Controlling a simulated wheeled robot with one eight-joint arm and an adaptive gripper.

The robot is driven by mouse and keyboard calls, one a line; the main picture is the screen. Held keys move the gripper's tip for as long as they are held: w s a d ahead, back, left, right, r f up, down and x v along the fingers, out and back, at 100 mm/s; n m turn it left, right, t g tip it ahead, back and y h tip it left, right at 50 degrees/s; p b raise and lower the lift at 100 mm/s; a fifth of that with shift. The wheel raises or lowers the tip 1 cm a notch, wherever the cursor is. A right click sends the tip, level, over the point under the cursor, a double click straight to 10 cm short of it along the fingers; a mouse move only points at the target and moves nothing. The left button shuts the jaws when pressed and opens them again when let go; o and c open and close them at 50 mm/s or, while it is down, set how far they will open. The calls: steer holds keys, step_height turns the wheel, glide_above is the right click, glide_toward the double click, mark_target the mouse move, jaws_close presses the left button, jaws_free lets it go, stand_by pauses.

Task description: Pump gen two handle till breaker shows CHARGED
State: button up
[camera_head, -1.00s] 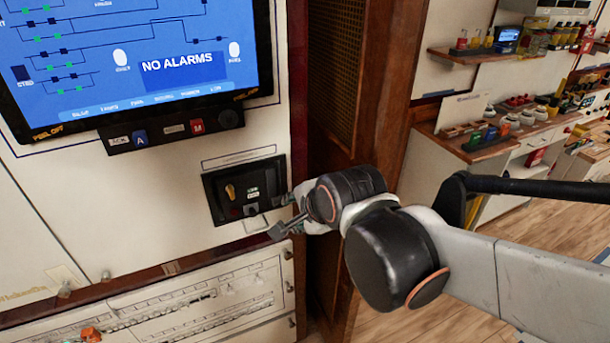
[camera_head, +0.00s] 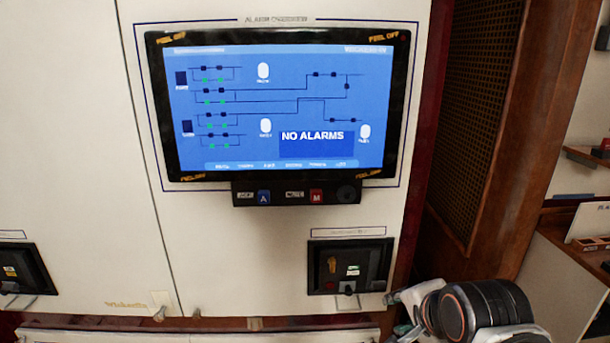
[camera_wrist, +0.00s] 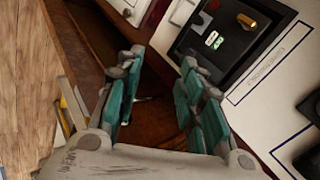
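A black breaker panel (camera_head: 349,268) sits low on the white cabinet, below the screen. It has an upright brass-yellow handle (camera_head: 332,265), a small white-and-green indicator whose text I cannot read, a red button and a loop below. The same panel appears at the upper right of the wrist view (camera_wrist: 225,40), with its yellow handle (camera_wrist: 247,21). My gripper (camera_head: 393,318) is at the panel's lower right, partly cut off by the frame's bottom edge. In the wrist view its teal-padded fingers (camera_wrist: 160,65) are apart and empty. The panel lies beyond the right finger.
A second breaker panel (camera_head: 24,270) is at the far left. The screen (camera_head: 275,110) reads NO ALARMS, with a button strip (camera_head: 297,193) below. A brown wooden post with a mesh panel (camera_head: 470,120) stands right of the cabinet, with shelves beyond.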

steer(key=s+f+n+g+b, duration=0.1)
steer(key=s+n, duration=0.5)
steer(key=n, duration=0.7)
steer(key=shift+s+a+f+n+b, duration=0.2)
steer(key=shift+f+n+b, duration=0.2)
steer(key=shift+f+b, duration=0.3)
steer(key=shift+s+n, duration=0.15)
steer(key=shift+n, duration=0.25)
jaws_close()
step_height(320, 180, up, 10)
steer(key=g+p, duration=0.5)
steer(key=p, duration=1.5)
glide_above(379, 285)
steer(key=x, duration=1)
steer(key=shift+w+d, duration=0.2)
steer(key=shift+w, duration=0.1)
